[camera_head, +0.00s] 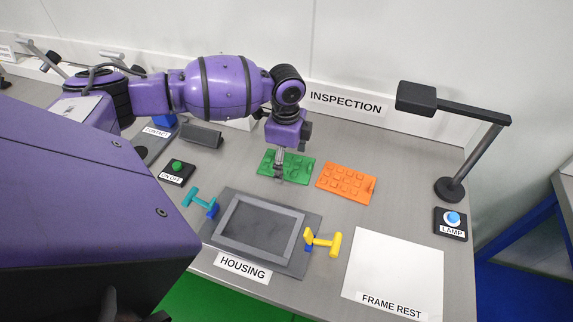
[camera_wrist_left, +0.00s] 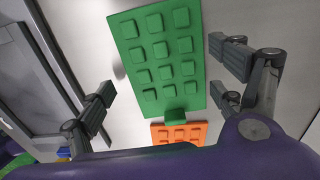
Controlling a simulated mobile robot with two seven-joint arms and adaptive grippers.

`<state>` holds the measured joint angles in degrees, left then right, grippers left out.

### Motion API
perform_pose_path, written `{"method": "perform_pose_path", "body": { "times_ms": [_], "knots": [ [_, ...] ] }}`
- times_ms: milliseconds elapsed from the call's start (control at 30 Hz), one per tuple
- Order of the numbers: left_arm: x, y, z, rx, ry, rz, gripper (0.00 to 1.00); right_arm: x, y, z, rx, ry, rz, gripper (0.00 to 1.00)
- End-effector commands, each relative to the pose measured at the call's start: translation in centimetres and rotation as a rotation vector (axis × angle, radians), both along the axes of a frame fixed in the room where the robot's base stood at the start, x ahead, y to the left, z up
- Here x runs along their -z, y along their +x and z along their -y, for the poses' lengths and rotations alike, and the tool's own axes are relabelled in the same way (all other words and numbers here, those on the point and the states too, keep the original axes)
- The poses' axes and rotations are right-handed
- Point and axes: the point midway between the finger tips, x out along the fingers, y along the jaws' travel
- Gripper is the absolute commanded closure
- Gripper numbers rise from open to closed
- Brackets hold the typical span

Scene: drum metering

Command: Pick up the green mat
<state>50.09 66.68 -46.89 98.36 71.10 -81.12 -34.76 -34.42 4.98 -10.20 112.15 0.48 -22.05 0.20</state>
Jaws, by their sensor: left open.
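The green mat (camera_head: 300,167) lies flat on the grey table, left of the orange mat. It has rows of raised square studs and a small tab at one end. In the left wrist view the green mat (camera_wrist_left: 165,73) lies between the spread fingers of my left gripper (camera_wrist_left: 161,82). In the head view my left gripper (camera_head: 280,166) points down over the left part of the mat and hides some of it. It is open and empty; whether its tips touch the table I cannot tell. My right gripper is not in view.
The orange mat (camera_head: 346,181) lies close to the right. In front is the housing (camera_head: 222,245) with a teal handle (camera_head: 201,199) and a yellow handle (camera_head: 334,243). A white frame rest (camera_head: 395,270), a lamp arm (camera_head: 470,158) and a lamp button (camera_head: 452,219) are at the right.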

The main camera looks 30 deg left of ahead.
Motion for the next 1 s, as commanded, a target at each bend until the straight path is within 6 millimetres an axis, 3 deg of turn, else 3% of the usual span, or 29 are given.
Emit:
{"method": "perform_pose_path", "body": {
  "times_ms": [233,700,1000],
  "knots": [
    [0.33,0.02,-0.02,0.0,0.0,0.001,0.16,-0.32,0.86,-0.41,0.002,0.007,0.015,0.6],
    [0.36,-0.04,0.01,0.0,0.0,-0.001,0.75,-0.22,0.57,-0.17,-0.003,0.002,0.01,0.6],
    [0.19,-0.13,0.03,0.0,0.0,-0.004,0.75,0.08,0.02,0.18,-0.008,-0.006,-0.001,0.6]
  ]
}}
